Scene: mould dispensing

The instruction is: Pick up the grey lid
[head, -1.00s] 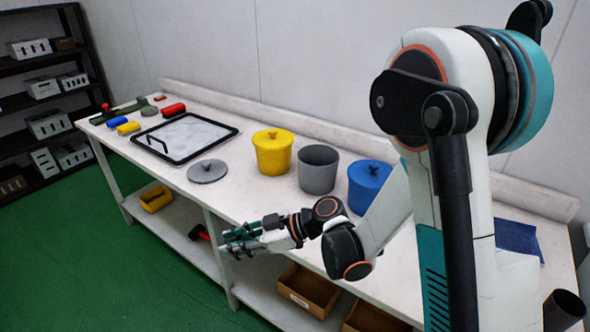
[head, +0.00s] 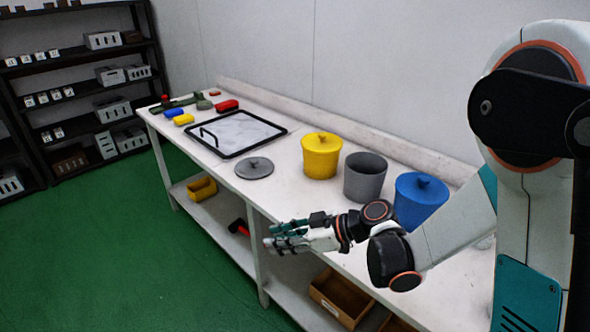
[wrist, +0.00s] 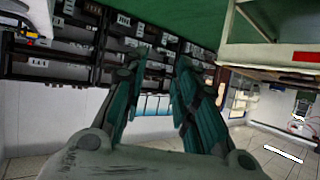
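The grey lid (head: 254,167) lies flat on the white workbench, left of the yellow pot and in front of the framed tray. It is a round disc with a small knob on top. The grey pot (head: 365,178) stands uncovered between the yellow pot and the blue pot. My gripper (head: 268,235) is at the bench's front edge, below and slightly right of the lid in the head view, apart from it. In the wrist view my gripper's teal fingers (wrist: 158,85) are spread with nothing between them. The lid is not seen in the wrist view.
The yellow pot (head: 321,157) and blue pot (head: 419,200) have lids on. A black-framed tray (head: 240,133) with a handle lies behind the grey lid. Small coloured blocks lie at the far left end. Dark shelves (head: 75,85) stand beyond the green floor.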

